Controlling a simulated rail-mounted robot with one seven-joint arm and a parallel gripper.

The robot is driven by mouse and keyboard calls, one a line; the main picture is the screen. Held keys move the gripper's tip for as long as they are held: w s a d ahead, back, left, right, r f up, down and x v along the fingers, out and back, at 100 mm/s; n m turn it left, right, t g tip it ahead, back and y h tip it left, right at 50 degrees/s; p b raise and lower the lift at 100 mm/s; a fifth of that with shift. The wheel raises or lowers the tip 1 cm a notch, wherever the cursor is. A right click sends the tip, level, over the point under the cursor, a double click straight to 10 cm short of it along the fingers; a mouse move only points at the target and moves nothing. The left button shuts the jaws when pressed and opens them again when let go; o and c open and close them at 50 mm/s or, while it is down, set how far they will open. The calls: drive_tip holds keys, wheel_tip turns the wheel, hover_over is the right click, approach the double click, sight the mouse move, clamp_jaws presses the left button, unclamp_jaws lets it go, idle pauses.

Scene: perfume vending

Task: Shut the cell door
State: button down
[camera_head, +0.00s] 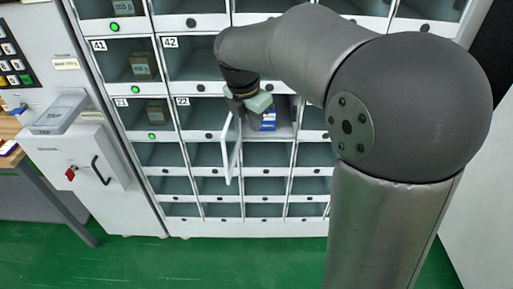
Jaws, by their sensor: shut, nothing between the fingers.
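One cell door (230,152) with a white frame and clear pane stands swung out from the cabinet, hinged on the left of its cell. The open cell (284,125) sits in the middle of the cabinet, right of the cell marked 22, and holds a blue and white box (268,120). My gripper (254,106) is shut and empty, in front of the upper part of this cell and close to the door's top on its right side. I cannot tell whether it touches the door. My arm hides part of the cells above and to the right.
A control panel with a keypad (15,62) and a keyed handle (100,170) stands left. The green floor (200,265) in front is clear.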

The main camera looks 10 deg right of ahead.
drive_tip(key=w+d+f+p, duration=0.1)
drive_tip(key=w+d+f, duration=0.2)
drive_tip(key=f, duration=0.6)
drive_tip(key=shift+w+d+f, duration=0.2)
drive_tip(key=shift+w+d, duration=0.2)
drive_tip(key=shift+d, duration=0.75)
idle(0.5)
